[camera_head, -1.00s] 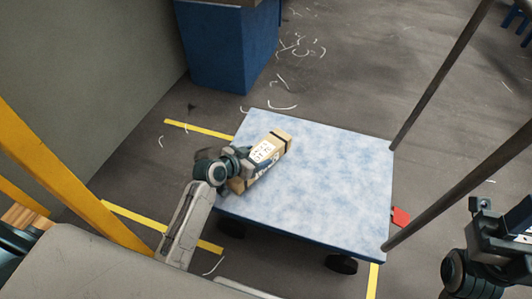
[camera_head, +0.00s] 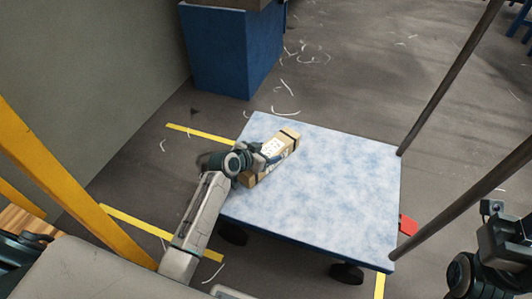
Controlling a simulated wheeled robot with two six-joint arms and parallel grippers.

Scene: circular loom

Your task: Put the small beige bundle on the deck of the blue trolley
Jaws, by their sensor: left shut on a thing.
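The small beige bundle (camera_head: 284,146) is a box-like pack with dark bands and a white label. It is at the left part of the blue trolley's deck (camera_head: 335,190), above or on its surface; I cannot tell whether it touches. My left gripper (camera_head: 268,157) is shut on the bundle from its left side and hides part of it. The deck is a flat, mottled light-blue board, otherwise bare. My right gripper (camera_head: 510,240) is at the lower right edge, partly cut off, away from the trolley; its jaws are not clear.
Dark trolley handle posts (camera_head: 445,85) rise at the deck's right side. A blue bin (camera_head: 232,52) stands at the back left. A yellow rail (camera_head: 65,180) slants at the left. Yellow floor tape (camera_head: 200,134) and scattered white thread scraps lie on the grey floor. A red piece (camera_head: 407,225) is by the deck's right edge.

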